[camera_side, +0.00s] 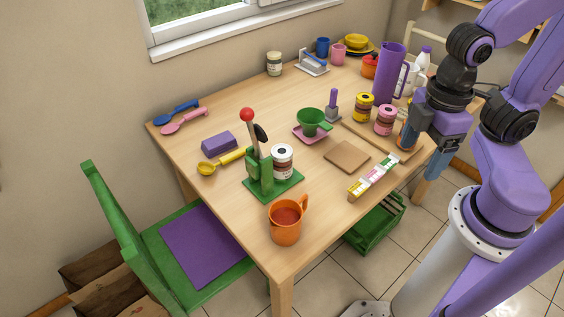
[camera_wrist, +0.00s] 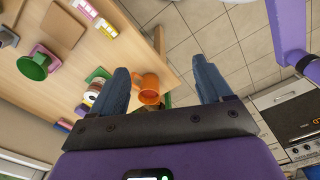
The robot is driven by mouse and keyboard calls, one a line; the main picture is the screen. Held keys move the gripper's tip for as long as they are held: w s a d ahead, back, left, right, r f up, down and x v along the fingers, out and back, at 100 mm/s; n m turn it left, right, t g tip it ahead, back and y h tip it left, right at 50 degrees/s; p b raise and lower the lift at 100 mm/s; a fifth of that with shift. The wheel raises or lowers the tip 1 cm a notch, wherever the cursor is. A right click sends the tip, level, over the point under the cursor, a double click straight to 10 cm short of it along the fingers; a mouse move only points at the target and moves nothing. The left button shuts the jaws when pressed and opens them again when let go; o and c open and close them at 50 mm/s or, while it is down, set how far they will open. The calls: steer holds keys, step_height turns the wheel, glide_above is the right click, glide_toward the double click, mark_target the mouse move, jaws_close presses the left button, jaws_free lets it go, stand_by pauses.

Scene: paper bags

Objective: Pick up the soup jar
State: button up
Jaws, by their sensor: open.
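Several jars stand on the table, and I cannot read which is the soup jar. One jar with a dark red and white label (camera_side: 282,160) stands on a green stand at the front; it seems partly visible in the wrist view (camera_wrist: 92,93). A yellow jar (camera_side: 363,106) and a pink jar (camera_side: 384,119) stand at the right. A pale jar with a green label (camera_side: 274,63) stands at the back. My gripper (camera_side: 430,155) is open and empty by the table's right edge. Its blue fingers are spread in the wrist view (camera_wrist: 163,76).
An orange mug (camera_side: 285,224) of red liquid stands at the front corner. A tall purple jug (camera_side: 389,75) stands behind the jars at right. A brown square mat (camera_side: 347,156) lies near the right edge.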

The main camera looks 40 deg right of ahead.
stand_by(0.3)
steer(key=o, duration=0.3)
steer(key=shift+a+f, duration=0.1)
